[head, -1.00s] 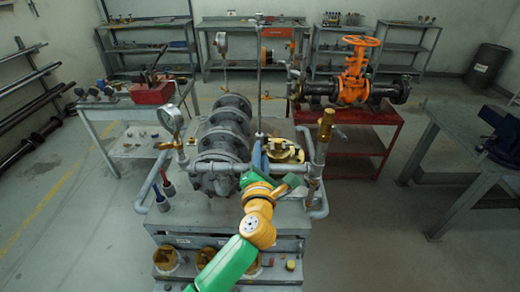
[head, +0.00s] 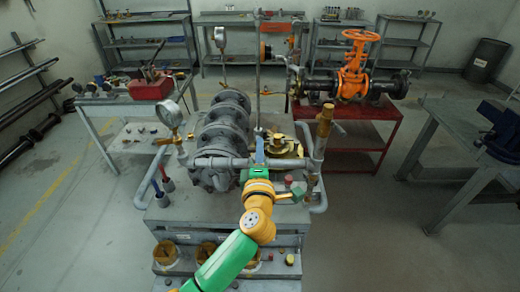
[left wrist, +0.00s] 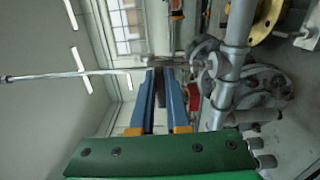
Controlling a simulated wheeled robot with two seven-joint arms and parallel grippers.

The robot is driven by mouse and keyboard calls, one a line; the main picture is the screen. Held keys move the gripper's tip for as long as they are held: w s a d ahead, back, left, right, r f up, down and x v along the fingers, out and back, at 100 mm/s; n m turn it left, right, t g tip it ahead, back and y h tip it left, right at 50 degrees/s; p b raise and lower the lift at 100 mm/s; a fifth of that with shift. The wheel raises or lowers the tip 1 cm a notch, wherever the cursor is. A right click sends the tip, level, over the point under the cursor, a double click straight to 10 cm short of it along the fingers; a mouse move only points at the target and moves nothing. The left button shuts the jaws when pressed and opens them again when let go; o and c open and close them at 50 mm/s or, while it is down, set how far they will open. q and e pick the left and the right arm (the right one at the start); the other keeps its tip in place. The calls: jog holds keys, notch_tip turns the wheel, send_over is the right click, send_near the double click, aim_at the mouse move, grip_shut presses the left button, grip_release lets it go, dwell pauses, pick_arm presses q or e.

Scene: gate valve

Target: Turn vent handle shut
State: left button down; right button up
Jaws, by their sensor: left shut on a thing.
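My left gripper (head: 260,145) reaches to the horizontal grey pipe at the middle of the pump bench, at the foot of a thin upright rod (head: 258,75). In the left wrist view its blue fingers (left wrist: 161,85) are closed around a narrow dark piece (left wrist: 161,97), which appears to be the vent handle. The rod (left wrist: 75,74) lies sideways in that view and ends near the fingertips. The handle is mostly hidden by my fingers, so its exact angle is unclear. My right gripper is not in view.
A pressure gauge (head: 168,114) stands left of the grey pump casing (head: 225,120). A brass fitting (head: 325,122) tops the right-hand pipe. An orange gate valve (head: 354,70) sits on a red table (head: 362,140) behind.

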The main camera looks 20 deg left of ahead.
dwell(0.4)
pick_arm(q)
jog(key=c, duration=0.9)
grip_release()
jog(key=b+v, duration=0.1)
jog(key=v, duration=0.6)
